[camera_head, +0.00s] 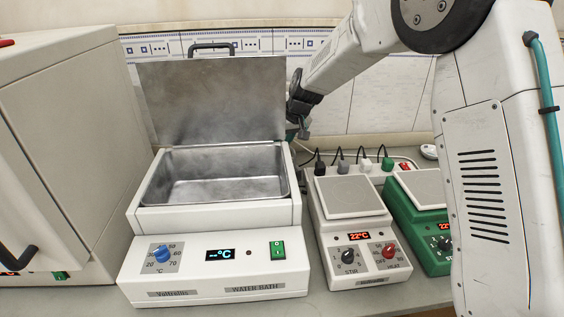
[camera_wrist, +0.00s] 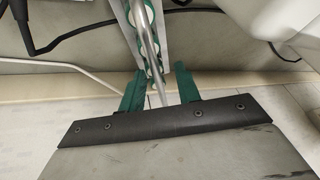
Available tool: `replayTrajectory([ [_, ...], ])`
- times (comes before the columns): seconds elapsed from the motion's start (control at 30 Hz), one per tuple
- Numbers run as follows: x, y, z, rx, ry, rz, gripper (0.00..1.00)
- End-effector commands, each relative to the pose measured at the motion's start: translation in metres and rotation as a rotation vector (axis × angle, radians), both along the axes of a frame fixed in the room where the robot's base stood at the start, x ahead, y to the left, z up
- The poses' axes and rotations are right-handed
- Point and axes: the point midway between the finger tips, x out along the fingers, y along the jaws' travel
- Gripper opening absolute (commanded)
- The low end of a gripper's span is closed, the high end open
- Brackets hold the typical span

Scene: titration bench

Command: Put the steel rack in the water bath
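The water bath (camera_head: 215,262) is white, with its steel lid (camera_head: 215,100) raised at the back and its steel basin (camera_head: 215,190) open and empty. My gripper (camera_head: 303,130) is beside the right edge of the lid, partly hidden. In the wrist view the two green fingers (camera_wrist: 160,80) stand apart. A thin grey metal rod (camera_wrist: 150,45) passes between them, with a gap visible on both sides; I cannot tell what it belongs to. I cannot make out a steel rack in either view.
A hotplate stirrer (camera_head: 352,225) stands right of the bath, and a green one (camera_head: 418,220) stands beyond it. A power strip (camera_head: 400,164) with plugs and cables lies behind them. A large beige cabinet (camera_head: 70,150) stands close on the left.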

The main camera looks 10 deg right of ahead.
Motion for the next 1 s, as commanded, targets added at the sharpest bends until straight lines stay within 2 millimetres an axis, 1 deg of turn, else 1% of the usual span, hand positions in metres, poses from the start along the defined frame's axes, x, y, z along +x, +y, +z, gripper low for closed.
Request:
replayTrajectory([
  [0.73,-0.0002,-0.0002,-0.005,0.0,0.0,0.0,0.33],
  [0.77,-0.0002,-0.0002,-0.005,0.0,0.0,0.0,0.3],
  [0.8,-0.0002,-0.0002,-0.005,0.0,0.0,0.0,0.19],
  [0.87,-0.0002,-0.0002,-0.005,0.0,0.001,0.0,0.02],
  [0.9,-0.0002,-0.0002,-0.005,0.0,0.001,0.0,0.0],
  [1.0,-0.0002,-0.0002,-0.005,0.0,0.001,0.0,0.0],
])
